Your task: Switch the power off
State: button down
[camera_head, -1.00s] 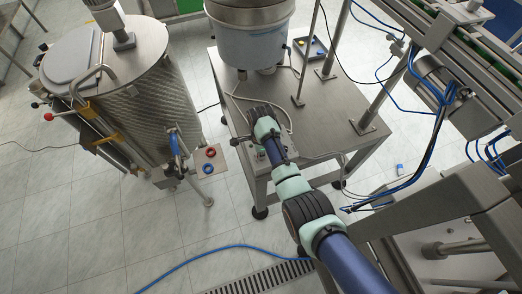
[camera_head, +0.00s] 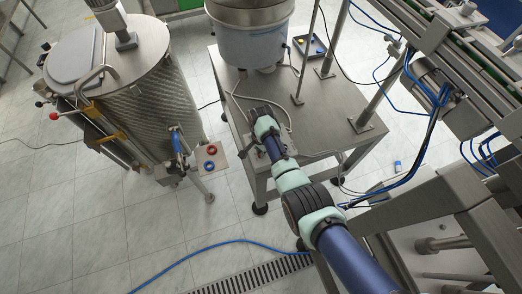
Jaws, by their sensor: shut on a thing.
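My gripper (camera_head: 262,109) is at the end of my arm, low over the left front part of the steel table (camera_head: 325,95). Its fingertips are hidden behind my wrist. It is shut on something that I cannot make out. A small grey control box (camera_head: 254,158) sits at the table's left front edge, just beside my wrist, and is partly covered by it. A power switch cannot be made out on the box. The cap feeder's round bowl (camera_head: 252,40) stands on the table behind my gripper.
A large steel tank (camera_head: 115,80) stands to the left. Red and blue rings (camera_head: 210,150) lie on a small plate by it. Steel posts (camera_head: 367,122) and a conveyor frame (camera_head: 470,45) stand to the right. Blue hoses hang there, and a blue hose (camera_head: 185,257) crosses the floor.

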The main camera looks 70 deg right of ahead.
dwell(0.4)
jog(key=c, duration=1.2)
grip_release()
jog(key=shift+c, duration=0.2)
notch_tip(320, 180, up, 12)
